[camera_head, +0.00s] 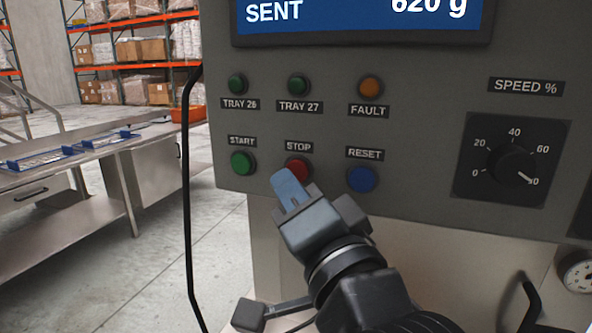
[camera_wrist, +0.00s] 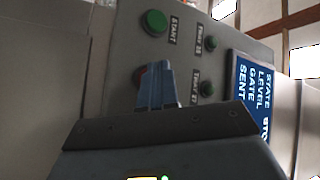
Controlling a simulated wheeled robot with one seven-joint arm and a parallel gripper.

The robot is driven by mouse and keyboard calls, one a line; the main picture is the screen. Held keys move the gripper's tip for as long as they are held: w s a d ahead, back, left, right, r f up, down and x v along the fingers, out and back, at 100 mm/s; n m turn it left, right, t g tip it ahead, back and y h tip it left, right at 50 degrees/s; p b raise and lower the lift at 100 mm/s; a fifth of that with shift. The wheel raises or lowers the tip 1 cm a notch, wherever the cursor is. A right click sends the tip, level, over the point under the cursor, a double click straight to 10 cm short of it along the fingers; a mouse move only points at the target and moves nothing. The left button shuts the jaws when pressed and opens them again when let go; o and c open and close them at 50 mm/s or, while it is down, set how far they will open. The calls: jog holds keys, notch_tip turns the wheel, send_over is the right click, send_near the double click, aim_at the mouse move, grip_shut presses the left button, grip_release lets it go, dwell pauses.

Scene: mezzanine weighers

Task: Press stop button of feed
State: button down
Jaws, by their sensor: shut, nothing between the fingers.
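The red STOP button (camera_head: 298,168) sits on the grey control panel (camera_head: 330,60), under its STOP label, between the green START button (camera_head: 242,162) and the blue RESET button (camera_head: 361,179). My gripper (camera_head: 286,180) is shut and empty, its blue fingers pointing up at the panel just in front of the STOP button, covering its lower left part. In the wrist view the blue fingers (camera_wrist: 157,75) hide most of the STOP button (camera_wrist: 140,75); the green START button (camera_wrist: 154,23) shows above them. I cannot tell whether the fingertips touch the button.
Above the buttons are the TRAY 26 lamp (camera_head: 237,84), TRAY 27 lamp (camera_head: 298,85) and orange FAULT lamp (camera_head: 370,87). A SPEED knob (camera_head: 514,164) is at right. A black cable (camera_head: 187,200) hangs at the panel's left. A metal bench (camera_head: 90,150) stands farther left.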

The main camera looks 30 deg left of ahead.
jog(key=s+p, duration=0.1)
jog(key=s, duration=0.1)
jog(key=s+d+p, duration=0.1)
jog(key=s, duration=0.1)
jog(key=shift+s, duration=0.35)
dwell(0.7)
jog(key=s+d+f+m+t+h, duration=0.1)
jog(key=s+d+f+t+h, duration=0.3)
jog(key=d+f, duration=0.75)
jog(key=s+d+f+m+t+h, duration=0.1)
jog(key=d+f+m+h, duration=0.1)
jog(key=d+f+h, duration=0.9)
jog(key=s+d+n+g+h, duration=0.1)
jog(key=s+d+n+h, duration=0.1)
jog(key=s+d, duration=1.7)
jog(key=shift+s+d+n, duration=0.25)
jog(key=shift+s+n, duration=0.25)
jog(key=shift+s, duration=0.75)
jog(key=c, duration=1.9)
grip_release()
